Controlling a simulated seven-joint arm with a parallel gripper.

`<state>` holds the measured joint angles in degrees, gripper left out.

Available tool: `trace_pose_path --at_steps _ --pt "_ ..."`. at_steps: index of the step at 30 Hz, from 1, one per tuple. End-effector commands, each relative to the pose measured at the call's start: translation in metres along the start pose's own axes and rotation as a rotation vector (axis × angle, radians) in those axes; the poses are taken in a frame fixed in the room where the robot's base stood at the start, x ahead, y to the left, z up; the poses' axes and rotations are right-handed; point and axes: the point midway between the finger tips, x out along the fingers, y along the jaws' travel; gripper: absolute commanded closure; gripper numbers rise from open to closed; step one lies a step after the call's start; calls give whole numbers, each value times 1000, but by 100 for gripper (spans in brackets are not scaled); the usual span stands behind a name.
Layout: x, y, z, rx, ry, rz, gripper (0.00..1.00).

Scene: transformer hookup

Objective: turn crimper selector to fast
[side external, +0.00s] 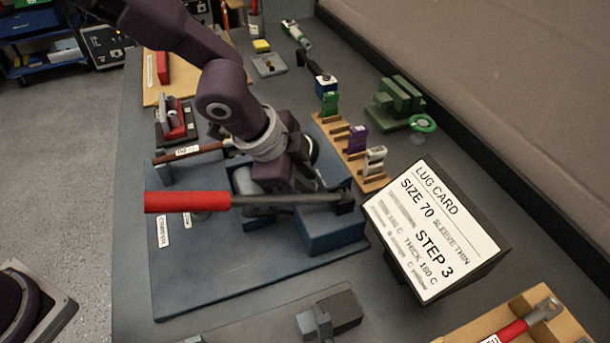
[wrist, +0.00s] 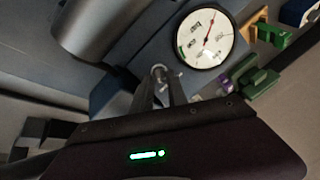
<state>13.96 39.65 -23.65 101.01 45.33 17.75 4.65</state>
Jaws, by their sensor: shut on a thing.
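The crimper (side external: 335,232) is a blue block on a blue base plate, with a long red-handled lever (side external: 190,202) lying across it. My gripper (wrist: 160,84) points down at the crimper. In the wrist view its fingers are shut on a small grey knob (wrist: 158,70), which appears to be the crimper selector. In the side view the fingertips and the selector are hidden behind the lever and my wrist. A round white dial (wrist: 206,38) with a red needle sits beside the fingers. The selector's marks cannot be read.
A lug card (side external: 432,228) reading SIZE 70, STEP 3 stands at the right. A wooden rack (side external: 374,184) holds green, purple and white pieces behind the crimper. A wooden tray (side external: 572,325) with a red-handled tool is front right.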

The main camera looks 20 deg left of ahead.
Motion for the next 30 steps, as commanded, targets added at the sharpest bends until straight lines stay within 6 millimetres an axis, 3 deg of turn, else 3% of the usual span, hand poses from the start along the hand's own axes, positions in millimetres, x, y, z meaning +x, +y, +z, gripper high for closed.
trace_pose_path --at_steps 5,6,16,24,30 --pt "0 -1 1 0 -4 -1 100" --pt "0 -1 1 0 -4 -1 73" --pt "-3 -1 0 -2 -1 -1 73" --pt "-55 -2 1 -3 -1 -3 73" --pt "-71 0 1 0 -2 -1 73"
